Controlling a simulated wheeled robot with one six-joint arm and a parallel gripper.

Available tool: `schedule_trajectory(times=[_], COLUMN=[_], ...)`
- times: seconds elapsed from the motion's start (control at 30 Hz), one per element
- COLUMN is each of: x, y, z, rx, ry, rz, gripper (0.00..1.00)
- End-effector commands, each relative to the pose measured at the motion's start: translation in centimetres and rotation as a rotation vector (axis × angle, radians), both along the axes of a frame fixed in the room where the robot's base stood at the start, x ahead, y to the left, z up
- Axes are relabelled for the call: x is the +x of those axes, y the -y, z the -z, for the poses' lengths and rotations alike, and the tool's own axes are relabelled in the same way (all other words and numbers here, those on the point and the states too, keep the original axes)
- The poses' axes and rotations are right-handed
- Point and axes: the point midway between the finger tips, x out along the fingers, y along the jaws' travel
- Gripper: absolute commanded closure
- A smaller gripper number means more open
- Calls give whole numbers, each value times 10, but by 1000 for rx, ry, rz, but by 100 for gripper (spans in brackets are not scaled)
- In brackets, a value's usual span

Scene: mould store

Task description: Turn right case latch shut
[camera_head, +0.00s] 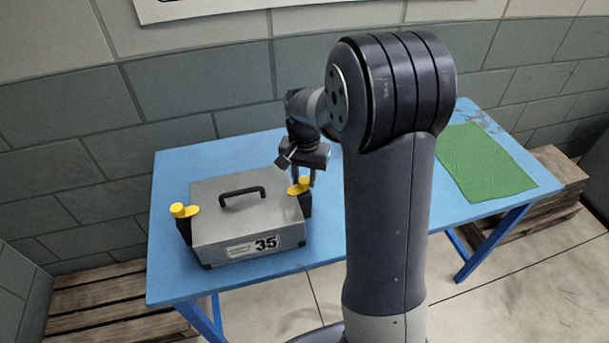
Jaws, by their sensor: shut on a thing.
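A grey case (228,222) with a black handle (243,196) and a label reading 35 stands on the blue table. Its right latch (300,187) has a yellow lever on a black mount at the case's right side.
The blue table (180,278) has free room in front of the case. A green cloth (484,163) lies flat on its right part. A block wall stands behind. Wooden pallets (103,300) lie on the floor at left and right. My arm hides the table's middle.

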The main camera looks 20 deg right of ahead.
Motion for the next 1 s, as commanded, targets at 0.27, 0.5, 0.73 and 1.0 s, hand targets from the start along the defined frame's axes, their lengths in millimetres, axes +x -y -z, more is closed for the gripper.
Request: schedule_trajectory(times=[0.27, 0.5, 0.73, 1.0], x=[1, 1, 1, 1], y=[0, 0, 0, 0], z=[-1, -1, -1, -1], rx=[0, 1, 1, 1], ry=[2, 3, 3, 3], rz=[168, 242, 262, 261], gripper=[95, 95, 95, 95])
